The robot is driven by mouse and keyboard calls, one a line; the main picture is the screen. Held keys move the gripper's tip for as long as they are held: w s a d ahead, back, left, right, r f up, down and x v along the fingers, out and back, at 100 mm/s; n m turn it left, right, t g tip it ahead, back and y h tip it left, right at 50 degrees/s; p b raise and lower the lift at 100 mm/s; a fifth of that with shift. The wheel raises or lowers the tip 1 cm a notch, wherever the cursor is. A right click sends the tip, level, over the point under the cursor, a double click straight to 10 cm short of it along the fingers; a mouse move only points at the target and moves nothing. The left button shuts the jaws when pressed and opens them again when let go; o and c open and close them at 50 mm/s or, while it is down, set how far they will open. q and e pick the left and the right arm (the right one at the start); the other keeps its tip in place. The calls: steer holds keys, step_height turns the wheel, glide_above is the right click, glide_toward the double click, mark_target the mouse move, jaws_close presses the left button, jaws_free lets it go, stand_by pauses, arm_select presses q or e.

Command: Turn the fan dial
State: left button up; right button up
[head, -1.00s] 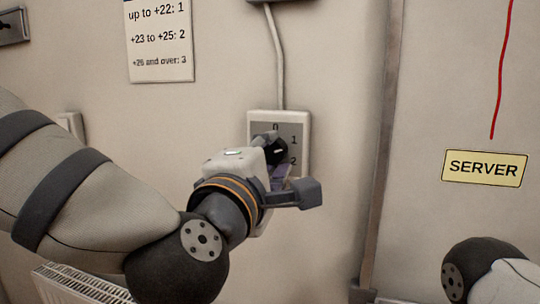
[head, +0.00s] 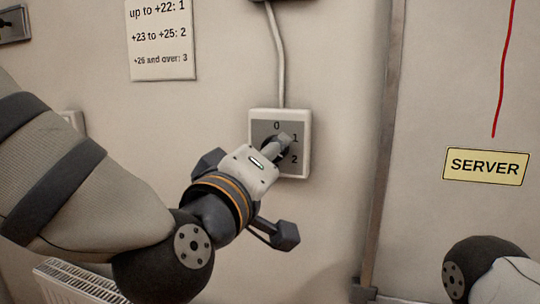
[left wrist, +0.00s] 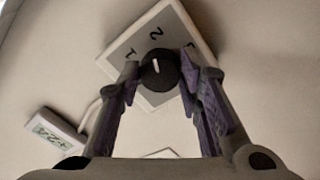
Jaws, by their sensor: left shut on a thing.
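The fan dial plate (head: 263,128), a white-rimmed square with a grey face, is on the wall. My left gripper (head: 282,143) reaches the dial from the lower left and covers the knob there. In the left wrist view the round black knob (left wrist: 160,72) sits between the two fingers of my left gripper (left wrist: 161,74), which is shut on it. The knob's white mark points up in that view, roughly towards the 2. My right gripper is out of view.
A paper sign (head: 160,40) lists temperature ranges with numbers 1 to 3. A cable (head: 277,60) runs up from the plate; a small display (left wrist: 55,131) shows in the wrist view, reading unclear. A vertical post (head: 385,130) and a SERVER label (head: 486,166) are to the right.

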arm_select(q)
steer(key=shift+r+m, duration=0.2)
steer(key=shift+m, duration=0.2)
steer(key=o, duration=1.2)
steer(key=shift+w+f, duration=0.1)
steer(key=shift+c, duration=0.2)
